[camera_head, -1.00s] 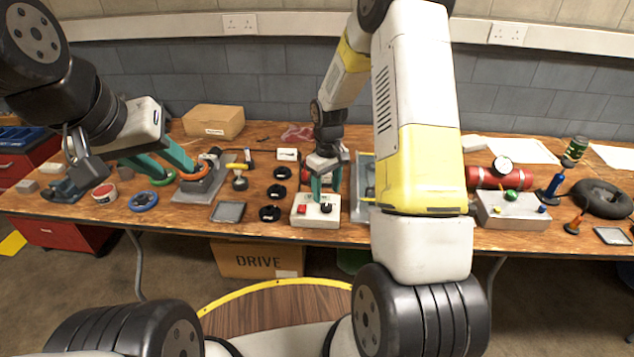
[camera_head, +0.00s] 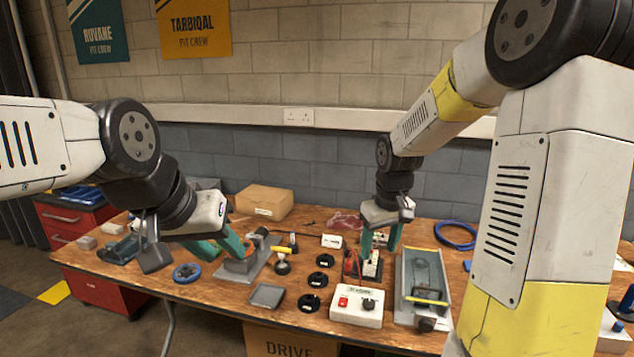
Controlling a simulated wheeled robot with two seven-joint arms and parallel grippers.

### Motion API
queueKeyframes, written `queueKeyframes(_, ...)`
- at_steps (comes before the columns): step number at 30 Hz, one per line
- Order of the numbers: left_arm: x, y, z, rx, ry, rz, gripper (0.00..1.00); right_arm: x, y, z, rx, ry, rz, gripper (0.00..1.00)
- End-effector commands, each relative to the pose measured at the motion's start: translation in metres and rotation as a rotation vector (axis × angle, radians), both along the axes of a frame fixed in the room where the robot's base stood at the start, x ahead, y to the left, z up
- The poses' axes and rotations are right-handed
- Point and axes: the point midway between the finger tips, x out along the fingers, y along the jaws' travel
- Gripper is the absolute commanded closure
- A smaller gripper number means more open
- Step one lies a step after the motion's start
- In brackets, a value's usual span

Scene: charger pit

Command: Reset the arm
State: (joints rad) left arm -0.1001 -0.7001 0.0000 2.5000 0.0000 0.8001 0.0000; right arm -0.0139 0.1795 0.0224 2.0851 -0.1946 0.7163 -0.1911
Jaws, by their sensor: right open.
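My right gripper (camera_head: 380,240) has teal fingers pointing down and spread apart. It is just behind the white control box (camera_head: 356,303), which has a red button and a black knob. A small red and white item (camera_head: 363,266) shows under and between the fingertips; I cannot tell whether they touch it. My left gripper (camera_head: 228,250) has teal fingers apart, reaching down to the right beside a grey fixture (camera_head: 238,270) with an orange ring (camera_head: 254,250). Nothing shows held in it. My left forearm and wrist cover part of the bench's left end.
The wooden bench (camera_head: 225,301) carries several black round parts (camera_head: 310,303), a grey pad (camera_head: 267,296), a blue wheel (camera_head: 187,273), a cardboard box (camera_head: 264,202) and a grey tray (camera_head: 408,313). A red drawer cabinet (camera_head: 75,222) stands left.

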Motion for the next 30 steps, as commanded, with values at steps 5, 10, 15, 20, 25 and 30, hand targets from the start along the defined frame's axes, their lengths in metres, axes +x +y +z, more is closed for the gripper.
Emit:
queueKeyframes(5,0.0,0.0,0.0,0.0,0.0,0.0,0.64,-0.053,0.003,0.065,0.055,-0.108,-0.088,0.44)
queueKeyframes(10,0.0,0.0,0.0,0.0,0.0,0.0,0.64,-0.108,0.008,0.105,0.123,-0.201,-0.165,0.44)
queueKeyframes(15,0.0,0.0,0.0,0.0,0.0,0.0,0.64,-0.157,0.014,0.125,0.197,-0.278,-0.225,0.44)
queueKeyframes(20,0.0,0.0,0.0,0.0,0.0,0.0,0.64,-0.185,0.018,0.13,0.243,-0.32,-0.258,0.44)
queueKeyframes(25,0.0,0.0,0.0,0.0,0.0,0.0,0.64,-0.194,0.019,0.131,0.26,-0.332,-0.27,0.44)
queueKeyframes(30,0.0,0.0,0.0,0.0,0.0,0.0,0.64,-0.194,0.019,0.131,0.26,-0.332,-0.27,0.44)
